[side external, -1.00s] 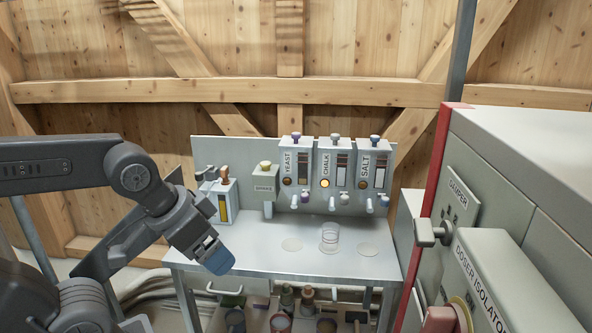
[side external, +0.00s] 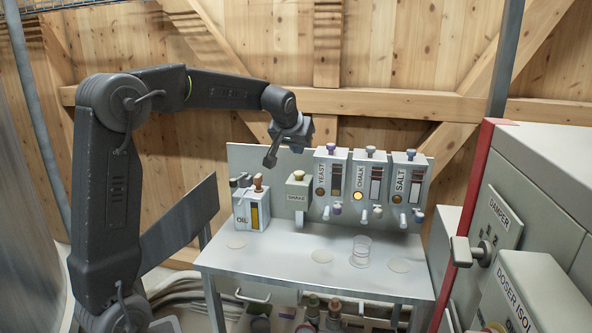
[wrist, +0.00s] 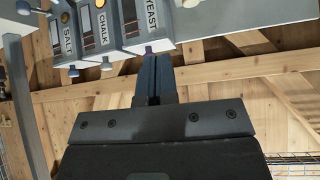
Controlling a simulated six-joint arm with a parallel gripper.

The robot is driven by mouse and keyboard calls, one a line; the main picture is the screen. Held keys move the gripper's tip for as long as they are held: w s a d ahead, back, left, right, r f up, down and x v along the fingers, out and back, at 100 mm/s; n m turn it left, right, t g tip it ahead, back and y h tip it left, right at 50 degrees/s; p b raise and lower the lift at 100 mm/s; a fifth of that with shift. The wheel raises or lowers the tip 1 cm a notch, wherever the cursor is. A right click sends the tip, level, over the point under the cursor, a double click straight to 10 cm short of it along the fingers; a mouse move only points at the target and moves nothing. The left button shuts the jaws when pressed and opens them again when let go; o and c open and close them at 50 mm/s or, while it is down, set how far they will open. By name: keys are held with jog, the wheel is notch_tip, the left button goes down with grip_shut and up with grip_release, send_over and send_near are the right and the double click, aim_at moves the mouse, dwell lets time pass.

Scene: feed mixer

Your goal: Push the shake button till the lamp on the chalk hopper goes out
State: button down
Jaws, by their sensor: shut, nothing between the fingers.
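The SHAKE box (side external: 297,192) stands at the back of the bench in the side view, with a pale yellow button (side external: 299,176) on top. The chalk hopper (side external: 367,185) hangs between the yeast and salt hoppers, and its round lamp (side external: 358,196) glows yellow. In the wrist view the chalk hopper (wrist: 92,26) shows at top left, with its lit lamp (wrist: 100,3) at the edge. My gripper (side external: 270,162) points down, above and left of the button and apart from it. Its fingers (wrist: 157,62) are shut and empty. The SHAKE box is not visible in the wrist view.
The oil unit (side external: 252,208) with its knobs stands left of the SHAKE box. The yeast hopper (side external: 329,180) is just to the right of it. A clear cup (side external: 361,251) stands below the chalk hopper. The front of the bench (side external: 300,277) is mostly clear.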

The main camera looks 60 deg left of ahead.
jog(key=w+a+f+n+y, duration=0.1)
jog(key=w+a+f, duration=0.1)
jog(key=a, duration=0.8)
jog(key=shift+w+f+n, duration=0.25)
jog(key=shift+w+n, duration=0.15)
jog(key=shift+w, duration=0.5)
send_over(298, 173)
jog(key=s+d, duration=0.2)
notch_tip(298, 173, down, 7)
jog(key=shift+a+r, duration=0.15)
notch_tip(298, 173, down, 3)
jog(key=shift+w+a+f, duration=0.15)
jog(key=shift+f, duration=0.55)
